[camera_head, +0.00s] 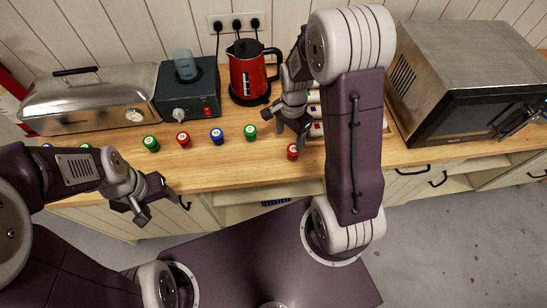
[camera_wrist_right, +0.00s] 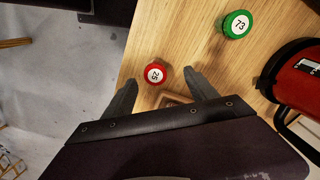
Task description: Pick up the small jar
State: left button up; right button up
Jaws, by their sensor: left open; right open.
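Several small jars with numbered lids stand on the wooden counter. A red-lidded jar (camera_head: 292,151) is near the counter's front edge, just below my right gripper (camera_head: 287,130). In the right wrist view this red-lidded jar (camera_wrist_right: 155,74) lies between the open fingers of my right gripper (camera_wrist_right: 161,80), and they do not visibly touch it. A green-lidded jar (camera_head: 250,131), marked 73 in the right wrist view (camera_wrist_right: 237,24), stands to its left. A blue-lidded jar (camera_head: 217,136), another red-lidded jar (camera_head: 183,140) and another green-lidded jar (camera_head: 151,143) continue the row. My left gripper (camera_head: 165,212) is open and empty before the counter.
A red kettle (camera_head: 247,75) stands behind the row, beside a dark appliance with a blue cup (camera_head: 184,65). A metal lidded box (camera_head: 85,103) is at left, a microwave (camera_head: 465,80) at right. A wooden tray, partly hidden by my right arm, is close to the red-lidded jar.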

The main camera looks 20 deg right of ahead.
aim_at(294, 148)
jog(key=d, duration=0.1)
jog(key=d+f, duration=0.1)
jog(key=shift+d+f, duration=0.1)
jog(key=shift+d, duration=0.25)
jog(key=shift+s+d+f, duration=0.1)
jog(key=shift+d+f, duration=0.05)
jog(key=shift+f, duration=0.55)
jog(key=shift+a+f+p, duration=0.3)
jog(key=shift+a+f, duration=0.25)
jog(key=shift+f, duration=0.2)
jog(key=shift+a, duration=0.25)
jog(key=shift+s+f, duration=0.1)
jog(key=shift+f, duration=0.3)
jog(key=f, duration=0.3)
jog(key=f+p, duration=0.1)
jog(key=shift+s+d+f, duration=0.15)
jog(key=shift+d, duration=0.2)
jog(key=shift+f, duration=0.2)
jog(key=shift+a, duration=0.2)
pick_arm(q)
jog(key=shift+w+d+r, duration=0.1)
jog(key=shift+d+r, duration=0.8)
jog(key=shift+r, duration=0.1)
pick_arm(e)
grip_shut()
